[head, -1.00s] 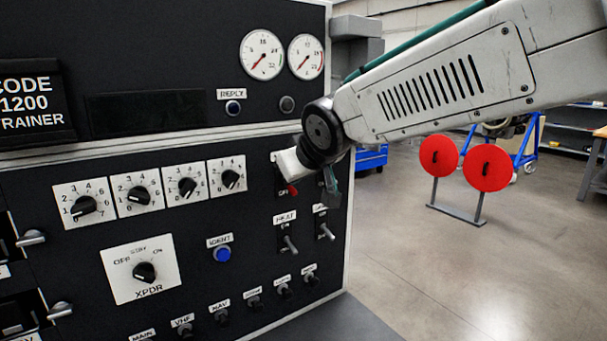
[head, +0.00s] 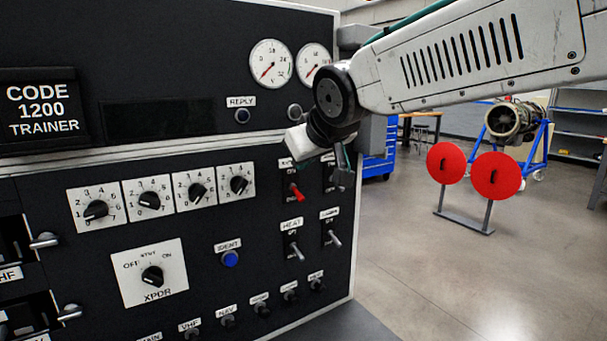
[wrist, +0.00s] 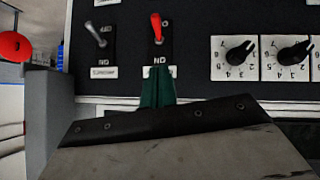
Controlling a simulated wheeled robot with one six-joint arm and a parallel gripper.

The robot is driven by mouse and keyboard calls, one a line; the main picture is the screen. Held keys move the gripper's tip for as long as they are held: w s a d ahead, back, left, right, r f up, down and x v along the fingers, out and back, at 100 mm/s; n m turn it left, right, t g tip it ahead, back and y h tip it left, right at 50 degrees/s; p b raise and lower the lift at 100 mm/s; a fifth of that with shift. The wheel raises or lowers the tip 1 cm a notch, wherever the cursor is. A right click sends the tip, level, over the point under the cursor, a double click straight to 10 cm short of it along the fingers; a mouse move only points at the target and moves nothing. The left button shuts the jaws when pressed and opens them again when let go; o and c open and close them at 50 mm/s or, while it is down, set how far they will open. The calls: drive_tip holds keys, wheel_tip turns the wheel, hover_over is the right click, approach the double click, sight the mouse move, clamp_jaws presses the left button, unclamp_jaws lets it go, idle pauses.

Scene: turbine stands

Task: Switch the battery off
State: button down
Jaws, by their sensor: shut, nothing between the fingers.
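The battery switch is most likely the red-tipped toggle (head: 297,193) on the right of the lower panel; its label is partly covered by my arm and I cannot read it. In the wrist view the panel is upside down and the red lever (wrist: 156,28) points away from its ON mark. In the head view it tilts downward, toward the OFF end. My gripper (head: 342,168) is shut and empty, just above and in front of the switch area. Its green fingers (wrist: 157,88) end near the label and appear apart from the lever.
Metal toggles (head: 297,250) sit below and beside the red one. Four rotary knobs (head: 149,199) lie to the left, with the XPDR knob (head: 152,276) and blue IDENT button (head: 230,259) lower. Open floor lies right, with a stand of red discs (head: 495,176).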

drive_tip(key=s+d+r, duration=0.3)
drive_tip(key=s, duration=0.5)
drive_tip(key=shift+s+d+r, duration=0.2)
drive_tip(key=shift+s+d, duration=0.1)
drive_tip(key=shift+d, duration=0.1)
drive_tip(key=s+d+f+m+g+h, duration=0.3)
drive_tip(key=s+d+f+m+g, duration=0.4)
drive_tip(key=s+d+f, duration=1.3)
drive_tip(key=s+d+g, duration=0.1)
drive_tip(key=s+d, duration=0.1)
drive_tip(key=shift+s+d+h, duration=0.4)
drive_tip(key=shift+a, duration=0.1)
